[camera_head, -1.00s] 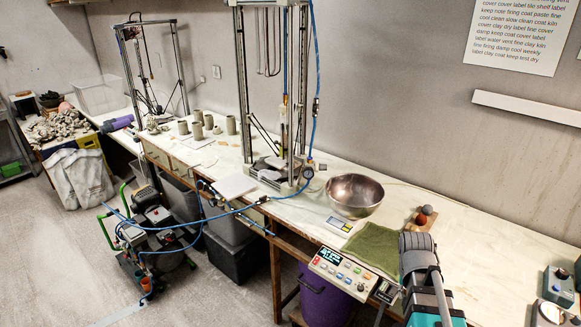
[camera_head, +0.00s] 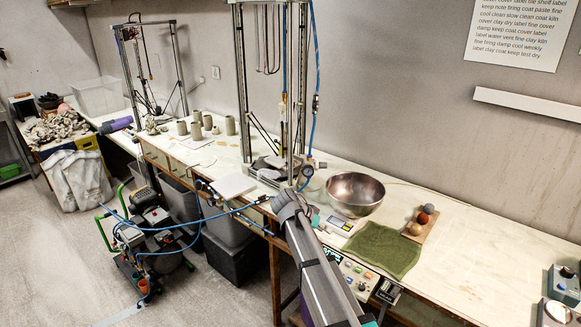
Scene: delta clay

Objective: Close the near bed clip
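The near delta clay printer (camera_head: 238,90) stands on the bench, with its bed (camera_head: 268,166) low between the metal uprights. The bed clip is too small to make out, and its state cannot be told. My grey arm reaches up from the bottom of the picture toward the front of this printer. Its far end overlaps the bench edge just in front of the printer's base.
A white slab (camera_head: 235,187) lies left. A blue hose (camera_head: 313,90) hangs at the printer. A control panel (camera_head: 358,278) is at the bench front.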

